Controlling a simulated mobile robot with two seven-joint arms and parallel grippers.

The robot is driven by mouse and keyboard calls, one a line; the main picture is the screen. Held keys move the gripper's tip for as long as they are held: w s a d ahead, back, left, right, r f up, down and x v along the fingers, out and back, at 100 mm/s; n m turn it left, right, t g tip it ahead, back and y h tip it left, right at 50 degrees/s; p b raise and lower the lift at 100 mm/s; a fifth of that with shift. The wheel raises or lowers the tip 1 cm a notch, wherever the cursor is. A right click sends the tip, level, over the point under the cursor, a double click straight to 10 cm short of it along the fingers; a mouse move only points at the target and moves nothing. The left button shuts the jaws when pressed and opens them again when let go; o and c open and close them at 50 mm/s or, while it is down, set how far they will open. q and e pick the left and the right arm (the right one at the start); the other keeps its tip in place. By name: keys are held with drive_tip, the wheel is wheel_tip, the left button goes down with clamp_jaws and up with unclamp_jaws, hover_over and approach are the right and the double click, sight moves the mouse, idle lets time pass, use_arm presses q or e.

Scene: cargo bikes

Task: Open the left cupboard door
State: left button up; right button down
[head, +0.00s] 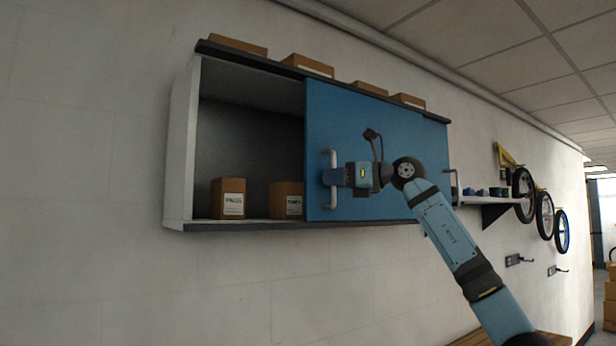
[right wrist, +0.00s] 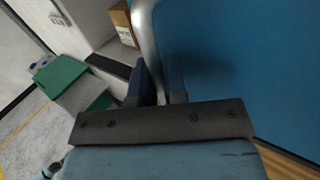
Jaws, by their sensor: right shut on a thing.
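The wall cupboard (head: 182,150) has blue sliding doors. The left door (head: 345,120) is slid to the right, overlapping the other door (head: 436,150), so the left part of the cupboard stands open. The left door's pale vertical handle (head: 333,160) is near its left edge. My right gripper (head: 333,177) is shut on this handle, with the arm reaching in from the lower right. In the right wrist view the handle (right wrist: 148,45) runs down between the fingers (right wrist: 160,85). My left gripper is not in view.
Two cardboard boxes (head: 228,199) stand inside the open part. Several boxes (head: 308,65) lie on top of the cupboard. A shelf (head: 490,198) and hanging wheels (head: 523,195) are on the wall to the right. A wooden surface (head: 548,338) is below.

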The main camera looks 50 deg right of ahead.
drive_tip(key=shift+s+d, duration=0.15)
drive_tip(key=shift+d, duration=0.55)
drive_tip(key=shift+s+d, duration=0.15)
drive_tip(key=shift+d, duration=0.5)
drive_tip(key=c, duration=1.5)
unclamp_jaws()
drive_tip(key=shift+a, duration=0.1)
use_arm(q)
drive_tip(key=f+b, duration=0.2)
drive_tip(key=b, duration=0.1)
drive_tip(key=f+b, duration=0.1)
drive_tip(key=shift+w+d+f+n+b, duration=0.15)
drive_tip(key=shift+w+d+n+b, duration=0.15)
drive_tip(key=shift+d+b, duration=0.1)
use_arm(e)
drive_tip(key=v, duration=1.4)
drive_tip(key=shift+w, duration=0.1)
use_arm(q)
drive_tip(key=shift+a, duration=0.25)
